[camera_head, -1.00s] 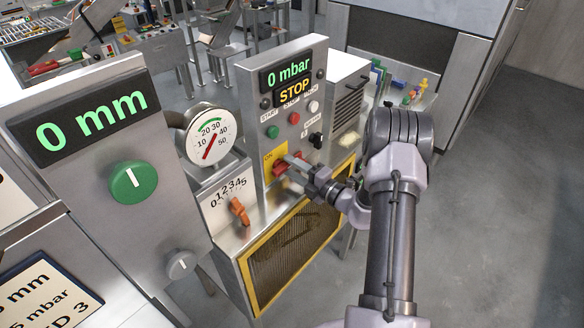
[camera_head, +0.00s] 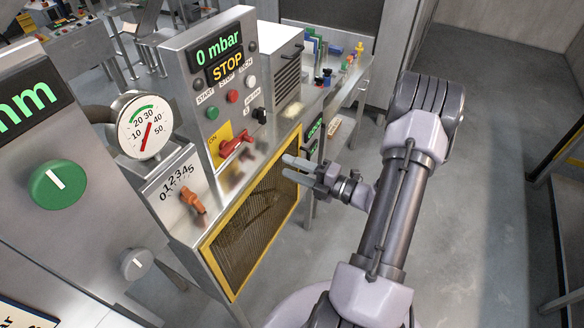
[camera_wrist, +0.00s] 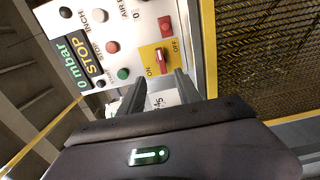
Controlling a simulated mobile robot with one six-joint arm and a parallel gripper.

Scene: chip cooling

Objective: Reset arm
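My gripper (camera_head: 290,168) is in front of the machine's yellow-framed mesh guard, to the right of the red switch. Its two fingers are apart with nothing between them. It also shows in the wrist view (camera_wrist: 160,88), with a gap between the fingers. My arm reaches in from the lower right, bent at the elbow. The red rotary switch (camera_head: 236,146) sits on a yellow plate on the control panel, clear of my gripper. In the wrist view the switch (camera_wrist: 161,60) is seen beyond the fingertips, with ON and OFF labels.
The control panel (camera_head: 210,95) reads 0 mbar and STOP. A pressure gauge (camera_head: 145,125), an orange selector lever (camera_head: 193,200) and a green knob (camera_head: 58,184) are at left. The mesh guard (camera_head: 255,215) stands close to my gripper. Open floor (camera_head: 490,130) lies at right.

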